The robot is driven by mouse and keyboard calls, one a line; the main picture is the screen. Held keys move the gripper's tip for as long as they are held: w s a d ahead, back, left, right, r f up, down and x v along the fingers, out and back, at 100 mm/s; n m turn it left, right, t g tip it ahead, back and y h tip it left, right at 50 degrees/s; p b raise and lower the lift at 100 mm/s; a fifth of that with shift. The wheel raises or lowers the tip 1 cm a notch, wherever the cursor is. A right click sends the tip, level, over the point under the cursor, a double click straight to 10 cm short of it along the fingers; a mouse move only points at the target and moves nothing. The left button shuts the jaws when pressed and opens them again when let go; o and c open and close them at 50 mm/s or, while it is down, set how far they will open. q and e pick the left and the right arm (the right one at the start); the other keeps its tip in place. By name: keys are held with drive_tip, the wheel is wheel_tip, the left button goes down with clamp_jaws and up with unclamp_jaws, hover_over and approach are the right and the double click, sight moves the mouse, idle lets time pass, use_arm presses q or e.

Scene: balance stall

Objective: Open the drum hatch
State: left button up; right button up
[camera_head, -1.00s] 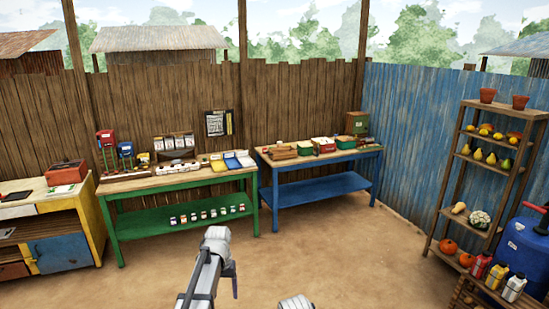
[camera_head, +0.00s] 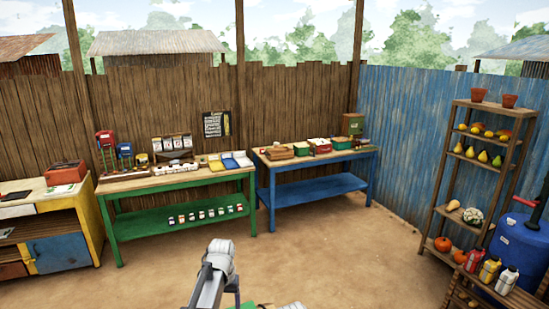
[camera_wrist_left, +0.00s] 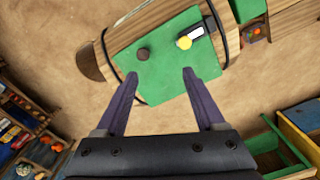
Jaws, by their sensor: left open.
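In the left wrist view a wooden drum (camera_wrist_left: 157,22) with dark hoops lies across the top. A green hatch panel (camera_wrist_left: 158,76) lies flat on its side and looks shut. On the panel are a round dark brown knob (camera_wrist_left: 143,54) and, to its right, a yellow knob (camera_wrist_left: 184,43) beside a white and dark latch-like piece (camera_wrist_left: 198,32). My left gripper (camera_wrist_left: 160,73) is open and empty, its fingertips spread over the panel's lower part, below both knobs in the picture. I cannot tell whether they touch it. My right gripper is not in view.
A green table (camera_head: 180,180) and a blue table (camera_head: 318,159) stand along the wooden fence. A yellow cabinet (camera_head: 88,225) is at the left. A shelf rack (camera_head: 510,150) and a blue barrel (camera_head: 515,243) stand at the right. Bare ground lies between.

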use_arm(q)
drive_tip(key=s+d+f+m+b, duration=0.1)
drive_tip(key=s+d+f+b, duration=0.2)
drive_tip(key=s+f+b, duration=0.4)
drive_tip(key=s+d+f+m+b, duration=0.1)
drive_tip(key=s+d+f+b, duration=0.2)
drive_tip(key=s+f+b, duration=0.3)
drive_tip(key=s+d+f+m+y+b, duration=0.1)
drive_tip(key=s+d+f+b, duration=0.2)
drive_tip(key=s+f+b, duration=0.4)
drive_tip(key=shift+s+f+b, duration=0.3)
drive_tip(key=shift+s+f, duration=0.25)
drive_tip(key=shift+s, duration=0.7)
drive_tip(key=shift+r, duration=0.1)
